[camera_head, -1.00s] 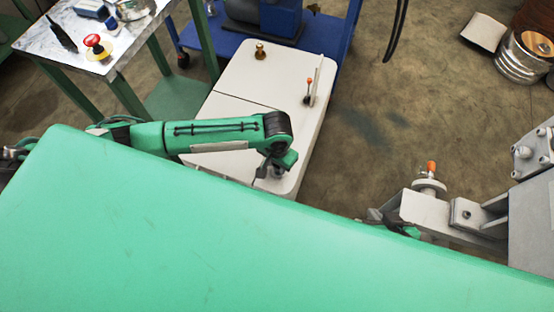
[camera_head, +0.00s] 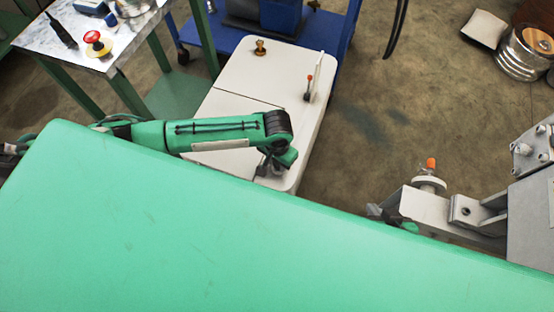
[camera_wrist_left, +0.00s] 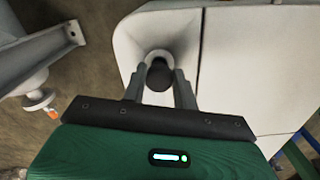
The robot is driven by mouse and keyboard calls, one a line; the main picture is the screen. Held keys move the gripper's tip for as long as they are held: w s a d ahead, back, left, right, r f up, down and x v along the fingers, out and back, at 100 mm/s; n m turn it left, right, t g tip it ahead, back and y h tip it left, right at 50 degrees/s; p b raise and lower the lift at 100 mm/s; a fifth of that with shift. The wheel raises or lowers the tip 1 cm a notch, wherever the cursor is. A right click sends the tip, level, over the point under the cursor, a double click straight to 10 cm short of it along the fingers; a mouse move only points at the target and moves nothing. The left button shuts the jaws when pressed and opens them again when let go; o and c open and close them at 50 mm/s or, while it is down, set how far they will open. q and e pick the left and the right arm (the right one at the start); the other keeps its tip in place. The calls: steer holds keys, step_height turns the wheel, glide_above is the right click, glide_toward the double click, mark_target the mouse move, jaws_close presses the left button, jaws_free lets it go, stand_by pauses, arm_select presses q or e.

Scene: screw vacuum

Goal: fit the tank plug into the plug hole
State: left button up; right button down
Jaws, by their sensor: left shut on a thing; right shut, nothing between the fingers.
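The white tank (camera_head: 240,123) lies below my left arm. My left gripper (camera_head: 264,170) is at the tank's near end in the head view. In the left wrist view its two fingers (camera_wrist_left: 160,88) are shut on the dark round tank plug (camera_wrist_left: 159,75). A pale round recess (camera_wrist_left: 158,55), which looks like the plug hole, shows right behind the plug. The plug covers most of it, so I cannot tell whether the plug is inside or above it. My right gripper (camera_head: 376,211) is shut and empty, partly hidden beside the grey bracket.
A brass fitting (camera_head: 260,48) and an orange-tipped lever (camera_head: 309,88) stand on the tank. A table with a red knob (camera_head: 96,42) is at the upper left. The grey bracket (camera_head: 425,207) stands at the right. The floor between tank and bracket is clear.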

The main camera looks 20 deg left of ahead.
mark_target(277, 166)
arm_select(q)
steer(key=shift+p, duration=0.45)
stand_by(0.6)
steer(key=shift+p, duration=0.7)
steer(key=shift+r, duration=0.1)
stand_by(0.3)
steer(key=shift+p, duration=0.6)
steer(key=shift+f, duration=1.7)
steer(key=o, duration=1)
